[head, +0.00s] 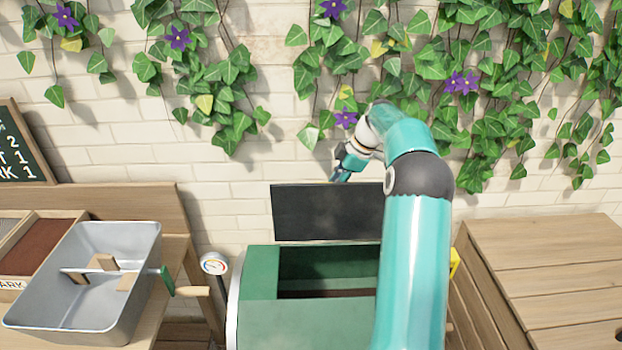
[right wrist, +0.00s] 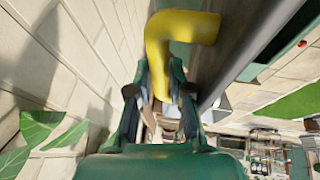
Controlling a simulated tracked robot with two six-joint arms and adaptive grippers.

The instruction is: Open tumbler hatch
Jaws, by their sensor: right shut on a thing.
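The green tumbler (head: 262,268) stands at the bottom middle of the head view. Its hatch, a dark panel (head: 322,213), stands raised upright behind the opening (head: 328,262), and the dark inside shows. My right gripper (head: 339,177) is at the top edge of the raised hatch, with my right arm reaching over the tumbler's right side. In the right wrist view, my right gripper (right wrist: 160,88) is shut on a yellow bent handle (right wrist: 182,27) beside the hatch panel. The handle is hidden in the head view. My left gripper is not in view.
A grey metal tub (head: 60,310) with wooden pieces stands on the left bench. A wooden-handled tool (head: 192,291) sticks out toward the tumbler, near a dial gauge (head: 214,263). An ivy-covered brick wall (head: 240,175) stands behind.

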